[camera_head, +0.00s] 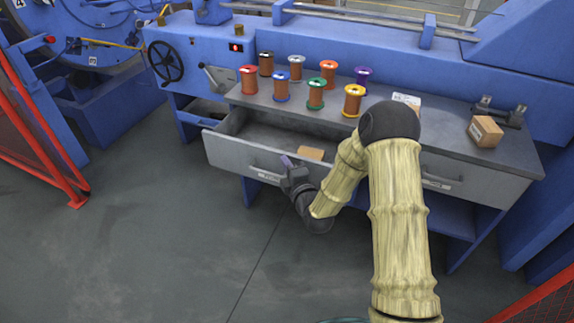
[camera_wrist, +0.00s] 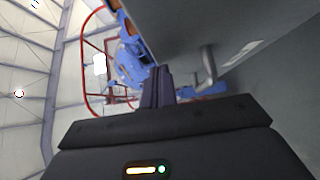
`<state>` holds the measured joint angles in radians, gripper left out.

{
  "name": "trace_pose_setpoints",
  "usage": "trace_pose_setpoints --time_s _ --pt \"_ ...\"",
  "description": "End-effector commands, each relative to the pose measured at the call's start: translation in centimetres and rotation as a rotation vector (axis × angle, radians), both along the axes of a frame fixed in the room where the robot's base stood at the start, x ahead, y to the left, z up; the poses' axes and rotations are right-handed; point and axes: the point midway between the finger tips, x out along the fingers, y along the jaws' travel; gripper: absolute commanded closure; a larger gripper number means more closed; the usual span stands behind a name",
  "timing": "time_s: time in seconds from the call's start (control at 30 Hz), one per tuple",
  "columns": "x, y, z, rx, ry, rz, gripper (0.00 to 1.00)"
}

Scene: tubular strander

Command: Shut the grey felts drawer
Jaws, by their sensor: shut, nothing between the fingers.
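A grey drawer (camera_head: 226,152) stands pulled out from the left side of the workbench, with a cardboard box (camera_head: 310,153) inside. Its front has a bar handle and a small label too small to read, so I cannot confirm it is the felts drawer. My gripper (camera_head: 286,161) is at the drawer's front, right of the label, with its fingers together and empty. In the wrist view the shut fingers (camera_wrist: 157,88) point along a grey front beside its handle (camera_wrist: 208,65). I cannot tell whether they touch it.
A second grey drawer (camera_head: 485,183) on the right appears shut. Several wire spools stand on the bench top (camera_head: 400,125), with a small box (camera_head: 485,131) at its right. Red fencing (camera_head: 45,130) stands at the left. The floor in front is clear.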

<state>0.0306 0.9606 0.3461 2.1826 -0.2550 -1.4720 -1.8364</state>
Motion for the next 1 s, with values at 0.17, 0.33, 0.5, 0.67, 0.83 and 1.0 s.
trace_pose_setpoints --time_s 0.17,0.33,0.5,0.67,0.83,1.0 --pt "0.3 -0.2 0.0 0.0 0.001 0.0 1.0" --pt "0.3 -0.1 0.0 0.0 0.001 0.0 1.0" --pt "1.1 -0.4 -0.1 0.001 -0.002 -0.001 1.0" --pt "3.6 -1.3 -0.2 -0.001 -0.006 -0.001 1.0" --pt "6.8 -2.4 -0.2 0.001 -0.004 0.0 1.0" --pt "9.6 -4.1 -0.2 -0.001 -0.004 -0.01 1.0"
